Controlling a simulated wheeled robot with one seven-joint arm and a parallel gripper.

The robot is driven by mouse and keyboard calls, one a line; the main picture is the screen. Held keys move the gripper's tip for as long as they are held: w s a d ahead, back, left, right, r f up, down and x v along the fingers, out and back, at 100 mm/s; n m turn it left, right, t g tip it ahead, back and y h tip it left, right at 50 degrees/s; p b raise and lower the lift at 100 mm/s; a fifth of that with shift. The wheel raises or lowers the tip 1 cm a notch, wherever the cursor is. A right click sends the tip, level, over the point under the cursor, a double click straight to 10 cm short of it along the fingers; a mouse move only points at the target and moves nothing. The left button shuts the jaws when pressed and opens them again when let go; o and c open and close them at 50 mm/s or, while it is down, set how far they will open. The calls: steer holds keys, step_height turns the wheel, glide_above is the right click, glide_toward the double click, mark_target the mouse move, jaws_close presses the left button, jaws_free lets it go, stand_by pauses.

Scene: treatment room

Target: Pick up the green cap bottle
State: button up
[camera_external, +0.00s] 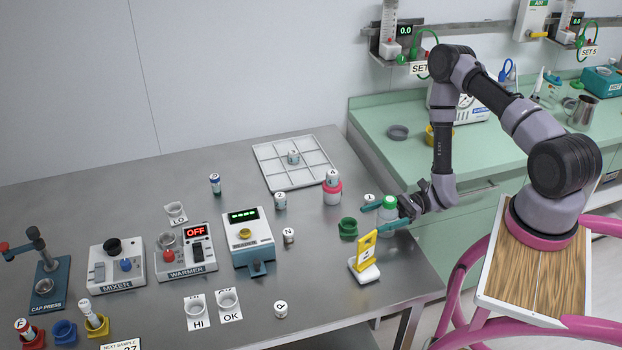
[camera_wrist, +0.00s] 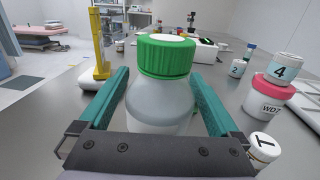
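The green cap bottle (camera_external: 388,212) stands upright near the right edge of the metal table. It has a translucent white body and a ribbed green cap with a pale disc on top. In the wrist view the bottle (camera_wrist: 165,95) fills the middle. My gripper (camera_external: 383,216) is low over the table, with its teal fingers on either side of the bottle. In the wrist view my gripper (camera_wrist: 160,95) looks open around the bottle, with narrow gaps beside the body. The bottle's lower part is hidden by the gripper's palm.
A green ring-shaped holder (camera_external: 348,229) and a yellow stand on a white base (camera_external: 364,258) are close by. A pink-banded jar (camera_external: 332,194) with a white jar marked 4 on it stands farther left. A jar marked T (camera_wrist: 264,148) is near my right finger.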

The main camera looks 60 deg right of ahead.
steer(key=c, duration=1.4)
steer(key=shift+r, duration=0.1)
